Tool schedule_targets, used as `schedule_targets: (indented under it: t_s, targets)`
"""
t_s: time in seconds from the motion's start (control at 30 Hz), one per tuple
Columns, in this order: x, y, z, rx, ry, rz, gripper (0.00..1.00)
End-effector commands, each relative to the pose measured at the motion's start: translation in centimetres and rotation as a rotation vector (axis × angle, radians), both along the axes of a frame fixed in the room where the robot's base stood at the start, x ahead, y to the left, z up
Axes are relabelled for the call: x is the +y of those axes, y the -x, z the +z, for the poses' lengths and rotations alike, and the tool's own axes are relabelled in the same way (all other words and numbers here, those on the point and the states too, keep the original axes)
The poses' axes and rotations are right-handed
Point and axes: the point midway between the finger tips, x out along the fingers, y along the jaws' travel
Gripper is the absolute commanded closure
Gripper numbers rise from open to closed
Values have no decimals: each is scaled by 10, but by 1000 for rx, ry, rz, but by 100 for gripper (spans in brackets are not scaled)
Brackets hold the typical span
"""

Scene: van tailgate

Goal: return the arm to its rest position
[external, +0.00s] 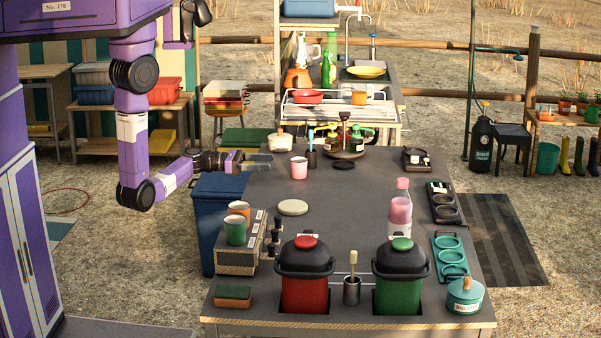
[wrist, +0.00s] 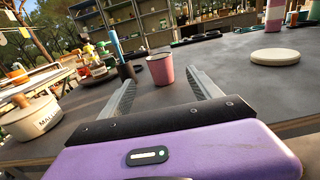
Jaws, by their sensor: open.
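My gripper (external: 258,162) is at the end of my purple arm, at the left edge of the dark table (external: 340,220), a little above its top. In the wrist view my gripper (wrist: 165,92) shows two grey fingers spread apart with nothing between them. A pink cup (external: 299,168) stands upright on the table just beyond the fingertips; it also shows in the wrist view (wrist: 160,69), apart from the fingers. My arm hangs down from the upper left, then bends right toward the table.
A cream pot (external: 280,141) and a dark holder with brushes (external: 311,158) stand near my gripper. A pale round disc (external: 293,207) lies nearer the front. A blue bin (external: 219,205) stands below my forearm. Red (external: 305,290) and green (external: 398,292) canisters stand at the front. The table's middle is clear.

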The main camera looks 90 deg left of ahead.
Motion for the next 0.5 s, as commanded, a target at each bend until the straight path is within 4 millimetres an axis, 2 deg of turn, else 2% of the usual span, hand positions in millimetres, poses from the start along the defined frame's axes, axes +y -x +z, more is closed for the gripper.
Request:
schedule_targets:
  t_s: [0.27, 0.33, 0.43, 0.5]
  targets:
    - [1, 0, 0, 1, -2, 2, 27]
    - [6, 2, 0, 8, -19, 19, 27]
    - [29, 14, 0, 43, -97, 96, 27]
    - [52, 28, 1, 82, -177, 175, 27]
